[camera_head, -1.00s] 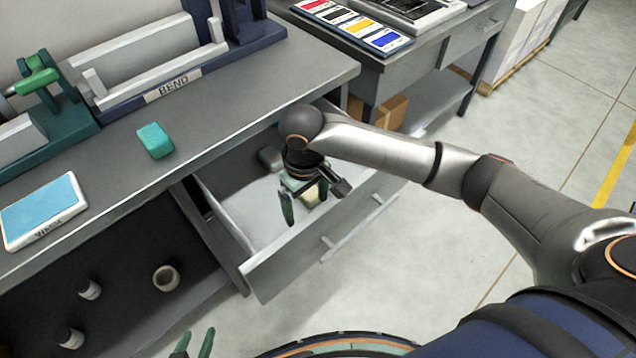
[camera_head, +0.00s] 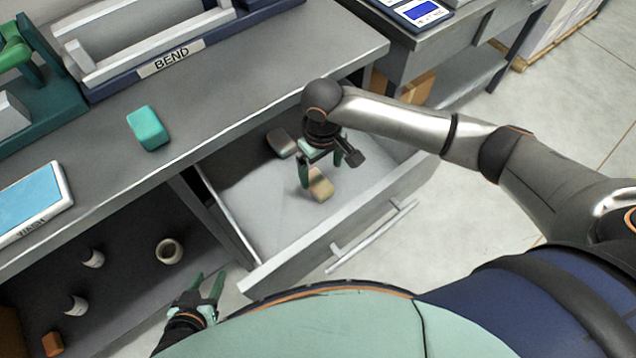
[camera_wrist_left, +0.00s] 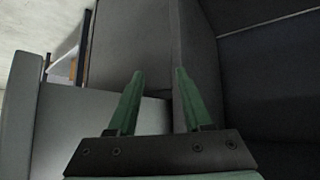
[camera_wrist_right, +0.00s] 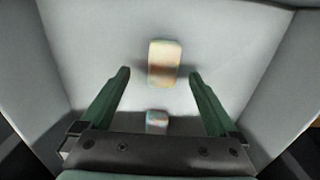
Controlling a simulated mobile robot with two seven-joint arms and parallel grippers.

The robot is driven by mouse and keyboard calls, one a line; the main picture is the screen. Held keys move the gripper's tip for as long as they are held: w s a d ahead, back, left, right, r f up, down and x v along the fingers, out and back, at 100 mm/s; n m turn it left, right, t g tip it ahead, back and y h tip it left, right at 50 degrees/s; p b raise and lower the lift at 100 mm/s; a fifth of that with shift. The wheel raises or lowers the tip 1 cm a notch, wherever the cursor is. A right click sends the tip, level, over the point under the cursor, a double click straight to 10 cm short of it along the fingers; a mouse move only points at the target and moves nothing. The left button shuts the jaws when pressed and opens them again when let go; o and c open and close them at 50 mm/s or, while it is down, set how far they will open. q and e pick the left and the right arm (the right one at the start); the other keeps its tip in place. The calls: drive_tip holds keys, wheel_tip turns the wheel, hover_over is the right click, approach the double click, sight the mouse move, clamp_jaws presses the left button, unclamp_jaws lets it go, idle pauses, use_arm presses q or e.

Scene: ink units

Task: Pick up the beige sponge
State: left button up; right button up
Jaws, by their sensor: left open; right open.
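The beige sponge (camera_head: 320,185) lies in the open drawer (camera_head: 262,205) near its middle. My right gripper (camera_head: 331,172) points down into the drawer just above and beside the sponge; it is open and empty. The right wrist view shows a beige block (camera_wrist_right: 163,65), probably this sponge, beyond the open fingertips (camera_wrist_right: 158,75), and a smaller-looking greyish block (camera_wrist_right: 157,122) nearer the palm. A grey-brown sponge (camera_head: 282,143) lies further back in the drawer. My left gripper (camera_head: 206,285) is open and empty, low in front of the desk; its fingers (camera_wrist_left: 160,75) also show in its wrist view.
The drawer walls and front with its handle (camera_head: 372,236) surround the right gripper. On the desk are a teal block (camera_head: 148,128), a blue-topped tray (camera_head: 30,203) and a bending jig (camera_head: 170,60). White cups and a ring (camera_head: 169,251) stand on the shelf below.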

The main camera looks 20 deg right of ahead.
sight(318, 181)
drive_tip(key=shift+w+a+f+b, duration=0.1)
drive_tip(key=shift+f+b, duration=0.1)
drive_tip(key=shift+f, duration=0.85)
drive_tip(key=shift+a+f+b, duration=0.1)
drive_tip(key=shift+f+b, duration=0.05)
drive_tip(key=shift+f, duration=0.9)
drive_tip(key=shift+w+a+f+b, duration=0.1)
drive_tip(key=shift+f+b, duration=0.1)
drive_tip(key=shift+f, duration=0.85)
drive_tip(key=shift+c, duration=0.2)
drive_tip(key=c, duration=1.4)
